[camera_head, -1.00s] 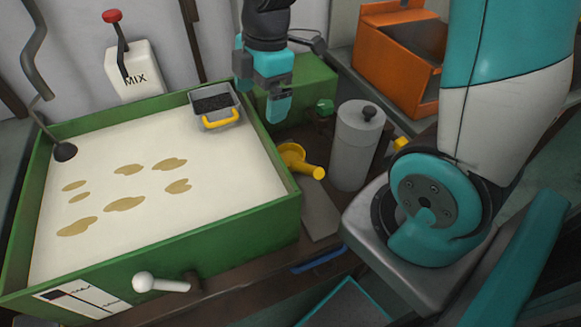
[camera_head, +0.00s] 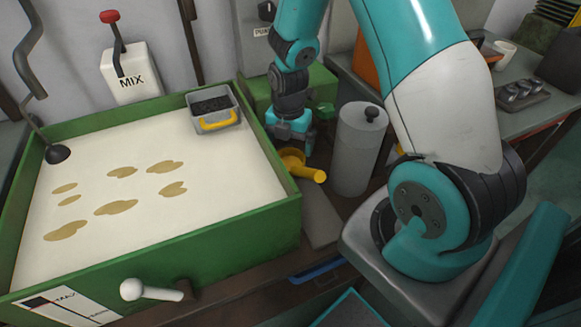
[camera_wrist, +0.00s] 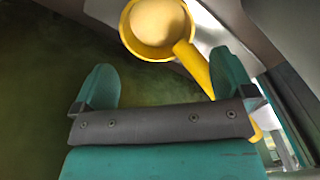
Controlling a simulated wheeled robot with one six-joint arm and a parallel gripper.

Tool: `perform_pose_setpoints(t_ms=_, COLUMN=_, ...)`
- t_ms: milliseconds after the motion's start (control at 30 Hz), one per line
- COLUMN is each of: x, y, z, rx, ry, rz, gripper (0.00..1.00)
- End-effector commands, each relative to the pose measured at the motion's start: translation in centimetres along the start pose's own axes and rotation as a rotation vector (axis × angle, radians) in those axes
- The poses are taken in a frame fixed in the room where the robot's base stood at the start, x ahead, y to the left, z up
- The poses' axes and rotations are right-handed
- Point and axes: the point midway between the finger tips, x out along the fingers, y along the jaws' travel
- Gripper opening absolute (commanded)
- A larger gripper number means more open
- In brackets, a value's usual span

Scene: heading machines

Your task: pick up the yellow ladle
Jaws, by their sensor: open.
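The yellow ladle (camera_head: 301,168) lies on the bench between the green tray and the grey canister, its handle pointing to the right. In the wrist view the ladle (camera_wrist: 157,28) shows its round cup, partly filled with something pale yellow, and its handle runs down to the right behind one finger. My gripper (camera_head: 292,137) is just behind and above the ladle in the head view, pointing down. In the wrist view my gripper (camera_wrist: 165,88) is open with nothing between its two teal fingers. The handle's lower part is partly hidden by the right finger.
The green-walled tray (camera_head: 235,226) of white material stands to the left, with a grey box with a yellow handle (camera_head: 214,108) at its corner. The grey lidded canister (camera_head: 357,150) stands close to the right of the ladle. A green box (camera_head: 258,92) is behind.

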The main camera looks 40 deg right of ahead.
Motion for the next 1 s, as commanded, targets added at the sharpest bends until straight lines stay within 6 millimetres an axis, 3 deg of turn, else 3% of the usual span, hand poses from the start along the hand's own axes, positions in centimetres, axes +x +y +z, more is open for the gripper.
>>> perform_pose_setpoints(t_ms=267, x=2.4, y=0.0, z=0.0, rx=0.000, ry=0.001, rz=-0.001, gripper=1.00)
perform_pose_setpoints(t_ms=533, x=6.2, y=0.2, z=0.1, rx=0.000, ry=0.001, rz=-0.001, gripper=1.00)
perform_pose_setpoints(t_ms=833, x=6.8, y=0.2, z=0.2, rx=0.001, ry=-0.001, rz=0.002, gripper=1.00)
perform_pose_setpoints(t_ms=1000, x=6.8, y=0.2, z=0.1, rx=0.001, ry=-0.001, rz=0.001, gripper=0.66)
